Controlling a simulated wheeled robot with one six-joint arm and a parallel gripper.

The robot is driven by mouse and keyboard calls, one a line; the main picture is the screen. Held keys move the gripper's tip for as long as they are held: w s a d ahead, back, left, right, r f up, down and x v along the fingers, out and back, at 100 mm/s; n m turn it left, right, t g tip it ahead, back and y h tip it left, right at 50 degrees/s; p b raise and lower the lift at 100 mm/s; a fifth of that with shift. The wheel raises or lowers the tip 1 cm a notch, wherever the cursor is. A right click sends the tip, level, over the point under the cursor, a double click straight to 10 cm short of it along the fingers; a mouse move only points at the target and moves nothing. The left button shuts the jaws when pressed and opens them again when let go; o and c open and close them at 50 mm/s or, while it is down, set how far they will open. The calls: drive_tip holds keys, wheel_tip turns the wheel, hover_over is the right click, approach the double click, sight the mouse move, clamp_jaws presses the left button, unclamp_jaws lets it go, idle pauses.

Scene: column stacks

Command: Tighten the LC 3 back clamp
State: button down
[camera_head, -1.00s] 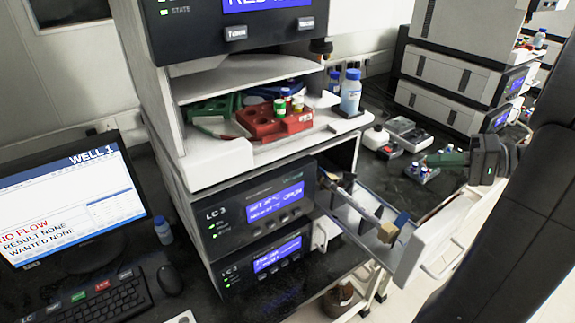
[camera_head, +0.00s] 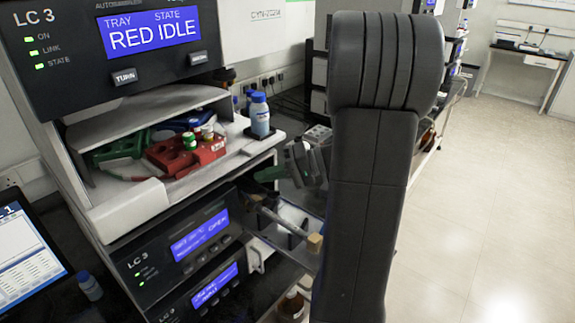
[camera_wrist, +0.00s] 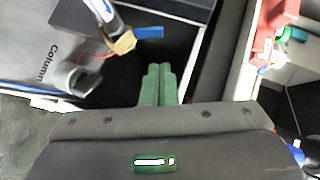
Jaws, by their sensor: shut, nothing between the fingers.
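The open drawer of the LC 3 column unit (camera_head: 180,245) holds a pale rod-like column (camera_head: 285,222) with a tan end block (camera_head: 315,242). In the wrist view the column (camera_wrist: 100,10) and tan block (camera_wrist: 122,42) show at the top, with a blue piece beside the block. A grey clamp-like part (camera_wrist: 77,78) sits left of my fingers, near the word "Column"; I cannot tell whether it is the back clamp. My gripper (camera_head: 270,173) is over the drawer's back area, its green fingers (camera_wrist: 158,85) shut and empty, apart from the grey part.
Above the drawer a shelf holds a red rack (camera_head: 185,155) with vials and a blue-capped bottle (camera_head: 260,115). The autosampler display (camera_head: 148,33) reads RED IDLE. My arm hides the drawer's front end. Open floor lies to the right.

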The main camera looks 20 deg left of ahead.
sight(246, 194)
drive_tip(key=shift+s+a+f, duration=0.25)
drive_tip(key=shift+s+f, duration=0.1)
drive_tip(key=shift+s, duration=0.4)
drive_tip(key=shift+s+a+f, duration=0.2)
drive_tip(key=shift+s+f, duration=0.1)
drive_tip(key=shift+s, duration=0.4)
drive_tip(key=b, duration=0.1)
drive_tip(key=s+n+t+h+b, duration=0.1)
drive_tip(key=b, duration=0.1)
drive_tip(key=shift+s+a+f, duration=0.1)
drive_tip(key=shift+a, duration=0.15)
drive_tip(key=shift+s+a+n+t+h+b, duration=0.15)
drive_tip(key=shift+s+n+t+h+b, duration=0.3)
drive_tip(key=shift+n+t+h+b, duration=0.4)
drive_tip(key=shift+w+y, duration=0.15)
drive_tip(key=shift+y, duration=0.1)
